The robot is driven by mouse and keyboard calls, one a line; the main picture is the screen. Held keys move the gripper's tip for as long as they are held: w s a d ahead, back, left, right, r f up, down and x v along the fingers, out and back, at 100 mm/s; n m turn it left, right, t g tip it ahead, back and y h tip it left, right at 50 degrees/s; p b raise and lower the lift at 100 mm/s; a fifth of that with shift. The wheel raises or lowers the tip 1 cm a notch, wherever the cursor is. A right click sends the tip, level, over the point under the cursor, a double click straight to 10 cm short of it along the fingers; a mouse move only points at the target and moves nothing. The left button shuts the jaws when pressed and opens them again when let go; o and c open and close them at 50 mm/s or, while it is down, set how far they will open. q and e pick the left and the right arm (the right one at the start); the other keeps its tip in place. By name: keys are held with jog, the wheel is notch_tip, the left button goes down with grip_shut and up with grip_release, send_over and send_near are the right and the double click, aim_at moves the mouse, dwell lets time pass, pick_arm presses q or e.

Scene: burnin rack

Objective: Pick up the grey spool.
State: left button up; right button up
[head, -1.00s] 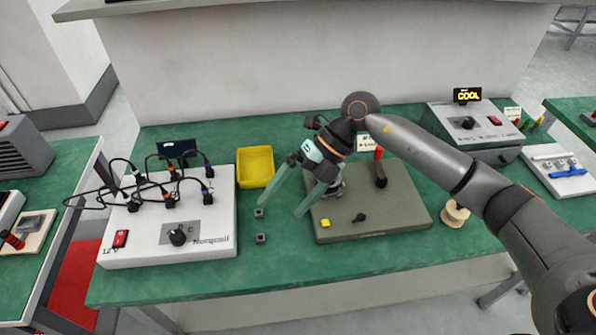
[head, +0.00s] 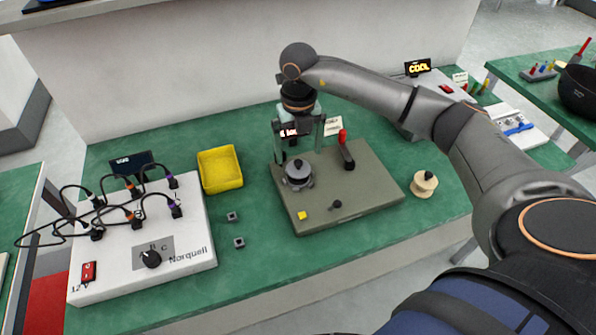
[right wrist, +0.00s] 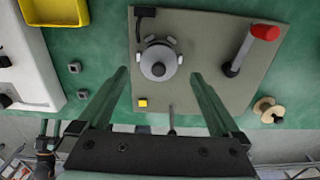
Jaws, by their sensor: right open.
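The grey spool (head: 298,174), a round grey piece with a dark knob on top, sits upright on the left part of the olive plate (head: 375,203). In the right wrist view the spool (right wrist: 159,63) shows from above, with several pale lugs around its rim. My right gripper (head: 298,153) points down over it, open. In the right wrist view its green fingertips (right wrist: 159,74) lie on either side of the spool, apart from it, with nothing between them held. I cannot tell the exact height.
A pale wooden spool (head: 424,185) stands to the right. A yellow tray (head: 220,170), small dark cubes (head: 239,243) and a wired white box (head: 190,255) lie left.

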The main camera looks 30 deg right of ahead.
aim_at(298, 161)
notch_tip(298, 161, down, 5)
jog(key=shift+s+a+f+p, duration=0.1)
jog(key=shift+p, duration=0.25)
jog(key=shift+c, duration=0.4)
jog(key=c, duration=1.4)
jog(key=shift+r, duration=0.2)
